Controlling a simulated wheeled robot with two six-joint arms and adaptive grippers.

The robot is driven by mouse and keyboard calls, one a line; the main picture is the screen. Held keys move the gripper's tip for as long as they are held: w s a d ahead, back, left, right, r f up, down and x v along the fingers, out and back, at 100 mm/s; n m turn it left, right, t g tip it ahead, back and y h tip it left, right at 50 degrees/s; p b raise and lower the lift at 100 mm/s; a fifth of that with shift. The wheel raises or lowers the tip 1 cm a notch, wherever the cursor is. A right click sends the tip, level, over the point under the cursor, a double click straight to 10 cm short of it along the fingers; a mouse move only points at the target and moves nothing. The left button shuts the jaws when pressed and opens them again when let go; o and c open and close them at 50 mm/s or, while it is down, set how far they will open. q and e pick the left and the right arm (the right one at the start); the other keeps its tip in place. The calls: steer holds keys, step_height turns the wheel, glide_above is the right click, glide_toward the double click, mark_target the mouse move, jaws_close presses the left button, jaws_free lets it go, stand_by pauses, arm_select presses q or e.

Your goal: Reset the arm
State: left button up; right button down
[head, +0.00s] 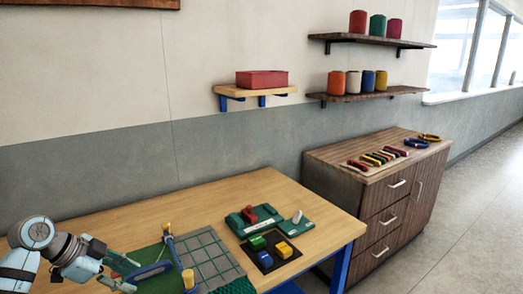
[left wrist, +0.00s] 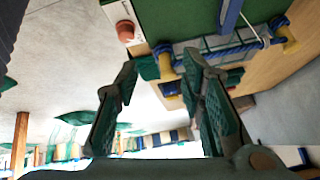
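My left arm comes in from the lower left in the head view, and its left gripper (head: 127,274) is over the near left part of the wooden table (head: 200,199). In the left wrist view the left gripper (left wrist: 161,68) has its two dark green fingers spread apart, with nothing between them. A blue bar with yellow ends (head: 172,254) lies beyond the fingers, apart from them. My right gripper is in neither view.
A green mat with a grey grid (head: 207,254) lies on the table. A wooden cabinet (head: 333,160) stands beyond the table.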

arm_select(q)
steer(key=w+d+r+m+t+h, duration=0.1)
steer(key=d+r+m+t+h, duration=0.1)
steer(key=d+r+t+h, duration=0.45)
steer(key=w+d+r+m+t+h, duration=0.1)
steer(key=w+d+r+t, duration=0.2)
steer(key=d, duration=0.6)
steer(key=s+a+f+n+t+y, duration=0.1)
steer(key=s+a+f+n+y, duration=0.4)
steer(key=n+y, duration=0.35)
steer(key=s+a+f+n+t+y, duration=0.25)
steer(key=a+f+n+y, duration=0.25)
steer(key=a+n+y, duration=0.3)
steer(key=s+d+f+m+g+h, duration=0.1)
steer(key=s+d+f+g, duration=0.3)
steer(key=s+f+g, duration=0.5)
steer(key=s+d+f+g+h, duration=0.1)
steer(key=s+d+f+g, duration=0.35)
steer(key=s+f, duration=0.8)
steer(key=s+a+f+g, duration=0.1)
steer(key=s+f, duration=0.1)
steer(key=f, duration=0.6)
steer(key=s+a+f+g, duration=0.1)
steer(key=s+f, duration=0.2)
steer(key=f, duration=0.6)
steer(key=s+f+g, duration=0.1)
steer(key=s+f, duration=1.2)
steer(key=s, duration=0.1)
steer(key=shift+f+h, duration=0.2)
steer(key=shift+h, duration=0.2)
